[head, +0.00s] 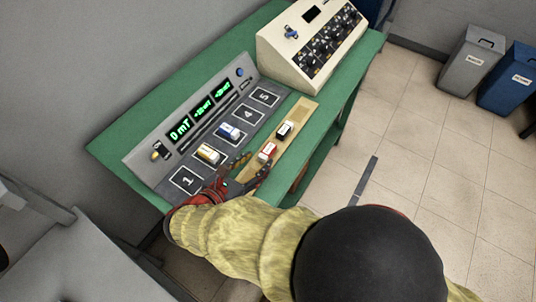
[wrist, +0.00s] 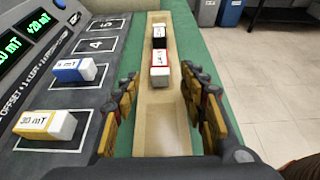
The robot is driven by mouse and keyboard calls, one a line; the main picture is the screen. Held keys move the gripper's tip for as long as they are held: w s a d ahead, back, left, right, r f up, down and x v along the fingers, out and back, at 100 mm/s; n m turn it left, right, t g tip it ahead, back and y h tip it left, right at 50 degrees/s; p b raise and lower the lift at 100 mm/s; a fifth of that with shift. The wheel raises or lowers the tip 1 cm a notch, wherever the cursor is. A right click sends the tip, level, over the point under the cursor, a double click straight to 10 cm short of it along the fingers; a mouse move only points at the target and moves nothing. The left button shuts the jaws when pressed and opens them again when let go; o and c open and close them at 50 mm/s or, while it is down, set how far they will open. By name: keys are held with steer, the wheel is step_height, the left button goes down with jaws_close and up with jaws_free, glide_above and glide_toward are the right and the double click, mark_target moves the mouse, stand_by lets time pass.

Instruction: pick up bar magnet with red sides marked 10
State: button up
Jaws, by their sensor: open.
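The bar magnet with red sides (head: 268,151) lies on the tan wooden tray at the table's front edge. In the wrist view the red-sided magnet (wrist: 160,70) has a white top and end; its marking is too small to read surely. My gripper (head: 256,165) is open and empty, low over the near part of the tray. In the wrist view my gripper (wrist: 160,80) has one finger on each side of the tray, with the red-sided magnet ahead, between the fingertips' lines. No contact with the magnet shows.
A black-sided magnet (wrist: 159,36) lies just beyond the red one on the tray (wrist: 168,130). A yellow magnet (head: 208,153) and a blue magnet (head: 230,131) sit on the numbered grey panel (head: 187,179). A cream control box (head: 292,68) stands at the green table's (head: 115,140) far end.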

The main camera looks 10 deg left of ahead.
mark_target(268, 153)
steer(key=shift+x, duration=1.15)
steer(key=c, duration=0.3)
steer(key=c, duration=0.7)
jaws_close()
